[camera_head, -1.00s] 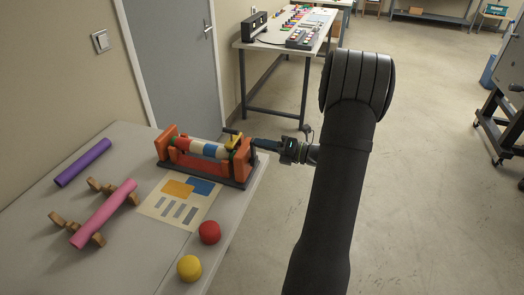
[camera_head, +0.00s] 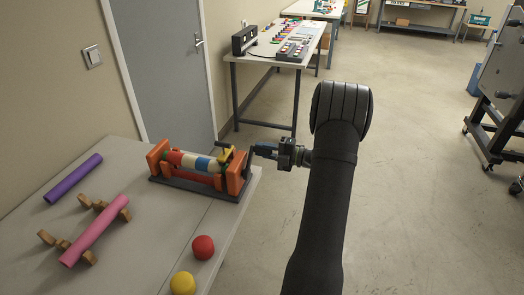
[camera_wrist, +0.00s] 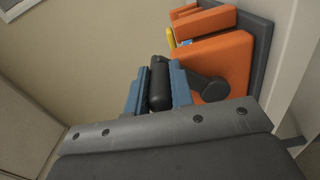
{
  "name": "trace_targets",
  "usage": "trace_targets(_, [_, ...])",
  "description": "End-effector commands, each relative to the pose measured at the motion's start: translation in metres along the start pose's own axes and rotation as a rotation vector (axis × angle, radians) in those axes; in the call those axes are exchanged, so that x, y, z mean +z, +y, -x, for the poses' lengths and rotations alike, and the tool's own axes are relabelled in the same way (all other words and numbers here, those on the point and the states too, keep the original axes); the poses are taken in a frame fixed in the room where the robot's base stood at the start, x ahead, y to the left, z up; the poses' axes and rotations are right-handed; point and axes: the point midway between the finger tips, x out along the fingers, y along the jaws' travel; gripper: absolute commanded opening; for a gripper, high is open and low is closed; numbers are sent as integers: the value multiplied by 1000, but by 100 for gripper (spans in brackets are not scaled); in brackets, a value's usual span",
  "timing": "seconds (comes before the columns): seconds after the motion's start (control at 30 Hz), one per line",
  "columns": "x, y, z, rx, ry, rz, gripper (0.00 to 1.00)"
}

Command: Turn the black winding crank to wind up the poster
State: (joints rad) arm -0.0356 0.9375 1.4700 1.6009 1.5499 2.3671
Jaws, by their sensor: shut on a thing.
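The winder (camera_head: 240,180) has orange end blocks on a dark base and stands at the table's right edge. Its roller (camera_head: 188,161) shows red, white, blue and yellow bands. No poster sheet lies on the table in front of it. The black winding crank (camera_wrist: 208,88) is on the outer side of the right orange block. My gripper (camera_head: 262,151) reaches in from the right, and its blue fingers (camera_wrist: 160,85) are shut around the crank's black handle (camera_wrist: 159,80). The handle's far side is hidden in the wrist view.
A pink roll (camera_head: 95,231) rests on wooden stands, with a purple roll (camera_head: 73,178) behind it. A red ball (camera_head: 203,247) and a yellow ball (camera_head: 182,284) sit near the table's front right. The floor right of the table is clear around my arm.

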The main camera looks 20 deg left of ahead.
Motion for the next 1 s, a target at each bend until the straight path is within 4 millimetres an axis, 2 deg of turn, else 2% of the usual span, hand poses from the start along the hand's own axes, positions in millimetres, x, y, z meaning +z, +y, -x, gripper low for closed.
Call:
trace_targets(0.4, [10,-19,1,-4,1,-7,0])
trace_targets(1.0, [10,-24,0,-6,6,-11,0])
